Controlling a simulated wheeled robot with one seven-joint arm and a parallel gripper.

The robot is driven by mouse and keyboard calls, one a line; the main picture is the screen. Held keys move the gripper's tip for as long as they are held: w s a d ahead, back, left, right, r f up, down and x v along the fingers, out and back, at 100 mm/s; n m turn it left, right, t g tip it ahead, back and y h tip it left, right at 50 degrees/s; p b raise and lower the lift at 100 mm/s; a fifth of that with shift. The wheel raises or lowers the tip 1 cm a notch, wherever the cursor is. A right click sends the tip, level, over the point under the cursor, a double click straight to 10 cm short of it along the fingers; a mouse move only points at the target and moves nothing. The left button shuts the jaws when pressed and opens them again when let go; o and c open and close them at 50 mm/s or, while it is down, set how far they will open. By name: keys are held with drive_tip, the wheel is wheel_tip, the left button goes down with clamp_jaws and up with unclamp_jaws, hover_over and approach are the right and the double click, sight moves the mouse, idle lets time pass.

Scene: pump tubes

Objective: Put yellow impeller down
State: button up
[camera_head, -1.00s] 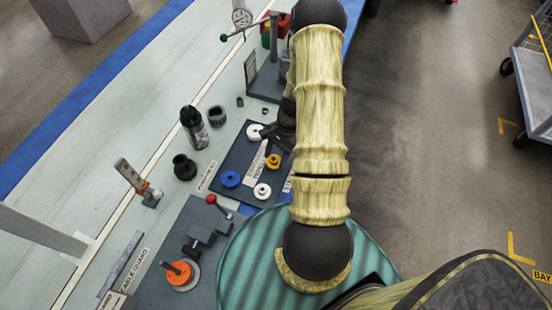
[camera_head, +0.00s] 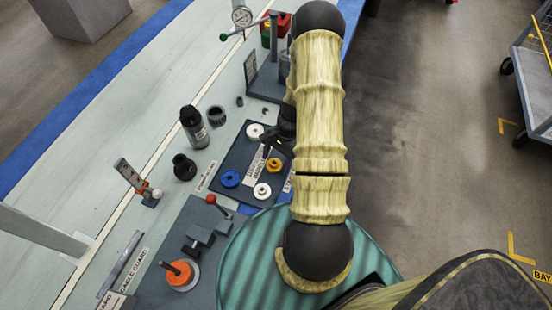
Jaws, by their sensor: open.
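The yellow impeller (camera_head: 273,165) sits at the right side of a dark board (camera_head: 232,170). A white impeller (camera_head: 255,131) is at the board's upper part, a blue one (camera_head: 230,179) at lower left and another white one (camera_head: 262,191) at the bottom. My gripper (camera_head: 270,143) is open and empty, just above the yellow impeller in the picture and apart from it. My arm hides part of the board's right edge, and the fingers are small and dark.
A black bottle (camera_head: 194,128), a black flanged part (camera_head: 184,167) and a dark ring (camera_head: 216,116) stand left of the board. A grey fixture with a red-knobbed lever (camera_head: 211,199) and an orange part (camera_head: 180,274) are below. A gauge stand (camera_head: 268,85) rises behind.

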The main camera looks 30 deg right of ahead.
drive_tip(key=v, duration=1.2)
drive_tip(key=shift+r, duration=0.15)
drive_tip(key=s+a+r+n+t+h, duration=0.2)
drive_tip(key=s+a+r+n, duration=0.2)
drive_tip(key=a+r+n, duration=0.3)
drive_tip(key=s+a+r+n+t+h, duration=0.2)
drive_tip(key=s+a+r+n, duration=0.1)
drive_tip(key=a+r+n, duration=0.4)
drive_tip(key=a+r, duration=0.3)
drive_tip(key=shift+s+a+n, duration=0.2)
drive_tip(key=shift+s+n, duration=0.1)
drive_tip(key=shift+s, duration=0.05)
